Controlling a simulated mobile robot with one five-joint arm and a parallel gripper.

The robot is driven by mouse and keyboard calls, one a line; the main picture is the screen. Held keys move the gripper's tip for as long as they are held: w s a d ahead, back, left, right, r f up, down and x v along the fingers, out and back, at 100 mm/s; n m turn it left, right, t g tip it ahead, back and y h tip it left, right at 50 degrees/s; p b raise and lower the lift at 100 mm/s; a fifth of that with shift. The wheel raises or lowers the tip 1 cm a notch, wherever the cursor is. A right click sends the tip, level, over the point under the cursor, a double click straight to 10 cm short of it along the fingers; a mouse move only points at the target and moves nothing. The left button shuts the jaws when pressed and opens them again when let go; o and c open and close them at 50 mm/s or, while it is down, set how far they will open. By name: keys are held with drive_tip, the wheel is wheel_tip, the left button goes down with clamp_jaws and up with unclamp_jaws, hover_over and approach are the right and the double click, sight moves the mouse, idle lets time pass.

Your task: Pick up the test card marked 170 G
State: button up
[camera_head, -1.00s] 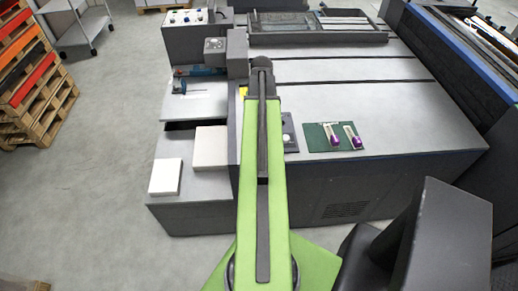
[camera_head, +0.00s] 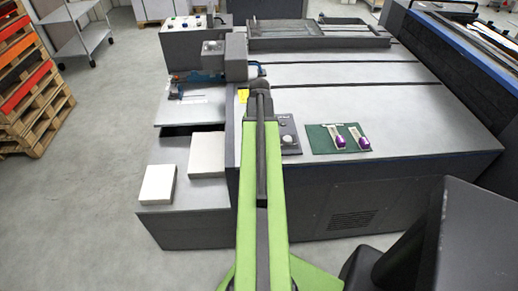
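I cannot make out any card marked 170 G, as no lettering is readable at this size. Two pale strips with purple ends, a left one (camera_head: 337,139) and a right one (camera_head: 360,140), lie on a dark green mat (camera_head: 325,148) on the machine's grey top. Two white blocks or stacks, a lower one (camera_head: 158,183) and a higher one (camera_head: 207,154), rest on the ledge at the machine's left. My green arm reaches up the middle of the view, left of the mat. I see no gripper fingers; they are out of sight or hidden.
The large grey machine (camera_head: 375,117) fills the middle. A shallow dark tray (camera_head: 318,42) lies at its back. A knob panel (camera_head: 288,137) sits just right of my arm. Wooden pallets (camera_head: 32,95) and a cart (camera_head: 80,32) stand left. The floor between is clear.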

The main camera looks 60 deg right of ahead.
drive_tip(key=shift+r, duration=0.15)
clamp_jaws()
drive_tip(key=shift+r+p, duration=0.6)
drive_tip(key=shift+p, duration=0.05)
wheel_tip(320, 180, up, 4)
drive_tip(key=p, duration=0.4)
drive_tip(key=s+r+p, duration=0.5)
drive_tip(key=s, duration=0.6)
drive_tip(key=shift+s+d+r+p, duration=0.3)
drive_tip(key=shift+d+r+p, duration=0.1)
drive_tip(key=shift+d, duration=0.05)
